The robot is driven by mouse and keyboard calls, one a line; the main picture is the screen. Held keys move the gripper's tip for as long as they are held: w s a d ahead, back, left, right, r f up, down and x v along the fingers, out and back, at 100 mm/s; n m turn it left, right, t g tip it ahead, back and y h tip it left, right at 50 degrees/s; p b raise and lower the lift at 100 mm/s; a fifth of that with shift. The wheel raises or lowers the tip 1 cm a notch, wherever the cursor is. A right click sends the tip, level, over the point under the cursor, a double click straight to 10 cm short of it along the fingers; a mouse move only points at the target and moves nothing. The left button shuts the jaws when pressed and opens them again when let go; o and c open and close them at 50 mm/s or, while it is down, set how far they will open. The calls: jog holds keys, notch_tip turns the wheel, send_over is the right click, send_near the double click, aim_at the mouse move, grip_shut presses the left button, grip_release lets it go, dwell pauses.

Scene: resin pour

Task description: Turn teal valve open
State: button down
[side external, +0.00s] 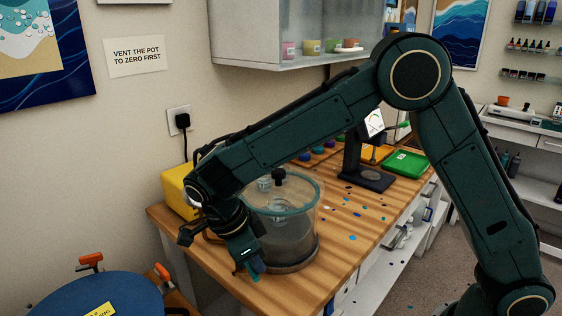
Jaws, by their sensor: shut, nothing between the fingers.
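My gripper (248,264) points down at the left front side of a clear round chamber (292,228) with a teal rim and a dark base. Its fingers are shut with nothing between them. A small teal piece (257,266) shows right at the fingertips, in front of the chamber's lower wall. I cannot tell whether it is the teal valve or part of my fingers. No valve handle shows clearly, so its angle cannot be read. A black knob (279,175) stands on the chamber's lid. A clear cup (278,210) shows inside the chamber.
A yellow box (178,190) stands behind my wrist, below a wall plug. A black stand (366,178) and a green tray (406,163) are farther back on the wooden bench. A blue round lid with orange clamps (84,296) is at the lower left.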

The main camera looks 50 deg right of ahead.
jog(key=shift+w+a+m, duration=0.1)
jog(key=shift+a+m, duration=0.15)
jog(key=shift+m, duration=0.25)
jog(key=shift+a, duration=0.25)
jog(key=shift+m+g, duration=0.4)
jog(key=shift+m, duration=0.4)
jog(key=shift+w+a, duration=0.85)
jog(key=shift+w, duration=0.2)
jog(key=shift+w+a, duration=0.85)
jog(key=shift+w, duration=0.35)
